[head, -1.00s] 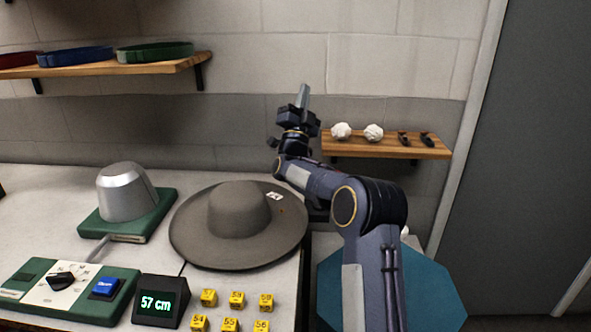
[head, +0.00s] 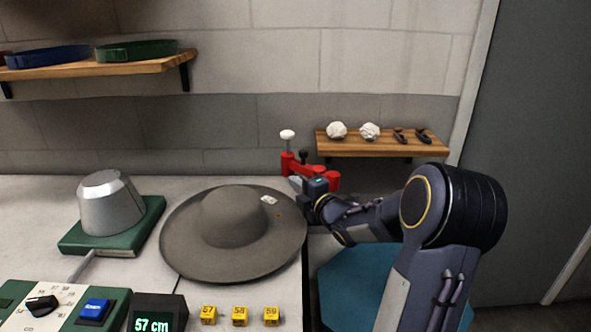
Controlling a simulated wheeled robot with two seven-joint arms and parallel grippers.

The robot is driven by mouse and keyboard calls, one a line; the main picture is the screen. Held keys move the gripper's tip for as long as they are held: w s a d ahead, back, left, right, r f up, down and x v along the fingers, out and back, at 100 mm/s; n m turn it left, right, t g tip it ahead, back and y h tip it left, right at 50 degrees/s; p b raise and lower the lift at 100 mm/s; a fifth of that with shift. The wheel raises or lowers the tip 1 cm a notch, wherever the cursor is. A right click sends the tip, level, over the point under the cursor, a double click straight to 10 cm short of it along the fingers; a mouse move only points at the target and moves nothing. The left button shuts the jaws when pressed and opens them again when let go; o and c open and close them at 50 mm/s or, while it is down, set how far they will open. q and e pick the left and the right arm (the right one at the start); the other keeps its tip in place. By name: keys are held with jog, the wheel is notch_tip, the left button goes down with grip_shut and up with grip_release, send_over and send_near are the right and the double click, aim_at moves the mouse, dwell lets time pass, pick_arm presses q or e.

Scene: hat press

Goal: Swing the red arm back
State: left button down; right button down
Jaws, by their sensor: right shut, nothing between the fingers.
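The red arm (head: 305,169) stands behind the right side of the grey hat, with a white knob (head: 287,134) raised at its left end. A short black part rises from it. My right gripper (head: 294,183) is shut and empty, just in front of and below the red arm, pointing left. I cannot tell whether it touches the arm. My gripper and forearm hide the red arm's lower part and base. My left gripper is not in view.
A wide-brimmed grey hat (head: 234,220) lies on the table, close left of my right gripper. A metal dome (head: 111,205) on a green base is at left. Yellow numbered cubes (head: 240,316) and a display (head: 158,312) are in front. A small shelf (head: 380,148) hangs behind.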

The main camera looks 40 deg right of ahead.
aim_at(285, 163)
jog(key=w+d+p, duration=0.1)
jog(key=w+d, duration=0.1)
jog(key=w+d+p, duration=0.1)
jog(key=w+d, duration=0.1)
jog(key=w, duration=0.1)
jog(key=shift+w+d, duration=0.25)
jog(key=shift+w, duration=0.05)
